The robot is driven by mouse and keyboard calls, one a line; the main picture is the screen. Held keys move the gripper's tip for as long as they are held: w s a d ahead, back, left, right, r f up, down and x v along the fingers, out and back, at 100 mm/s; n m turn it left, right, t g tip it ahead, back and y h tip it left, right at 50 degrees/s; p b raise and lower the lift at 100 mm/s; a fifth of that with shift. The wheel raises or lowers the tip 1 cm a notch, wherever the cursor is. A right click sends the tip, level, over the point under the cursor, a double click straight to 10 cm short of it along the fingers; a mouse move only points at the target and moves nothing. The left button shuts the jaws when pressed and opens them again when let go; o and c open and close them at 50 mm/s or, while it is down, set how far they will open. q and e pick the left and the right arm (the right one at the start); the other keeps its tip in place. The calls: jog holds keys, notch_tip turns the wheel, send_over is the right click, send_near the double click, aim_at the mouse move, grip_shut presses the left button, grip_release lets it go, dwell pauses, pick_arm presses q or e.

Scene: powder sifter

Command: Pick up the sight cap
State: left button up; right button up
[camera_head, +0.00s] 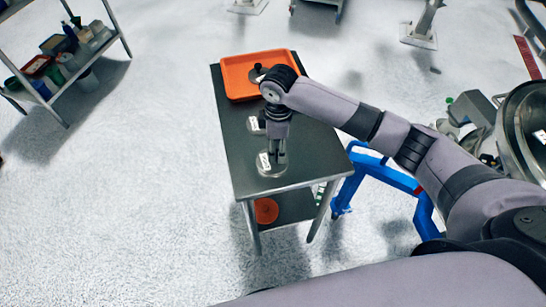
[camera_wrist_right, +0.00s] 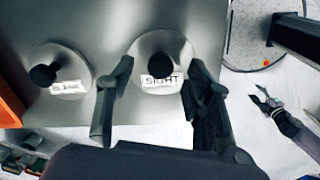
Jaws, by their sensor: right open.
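The sight cap (camera_wrist_right: 190,47) is a round metallic disc with a black knob and a white label reading SIGHT. It lies flat on the dark table, and in the head view (camera_head: 271,171) it is near the table's front end. My right gripper (camera_wrist_right: 158,95) is open and empty, with its fingers on either side of the label and knob in the wrist view. In the head view the right gripper (camera_head: 273,155) points down over the cap. I cannot tell whether the fingers touch it. My left gripper (camera_wrist_right: 262,98) shows small at the right of the wrist view; its jaw state is unclear.
The blank cap (camera_wrist_right: 75,62), a similar disc with a black knob, lies beside the sight cap. An orange tray (camera_head: 234,69) holding a dark-knobbed part is at the table's far end. A blue frame (camera_head: 380,168) stands right of the table (camera_head: 235,150).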

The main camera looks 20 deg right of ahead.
jog(key=shift+f, duration=1.35)
jog(key=shift+c, duration=0.3)
jog(key=shift+r, duration=0.1)
grip_shut()
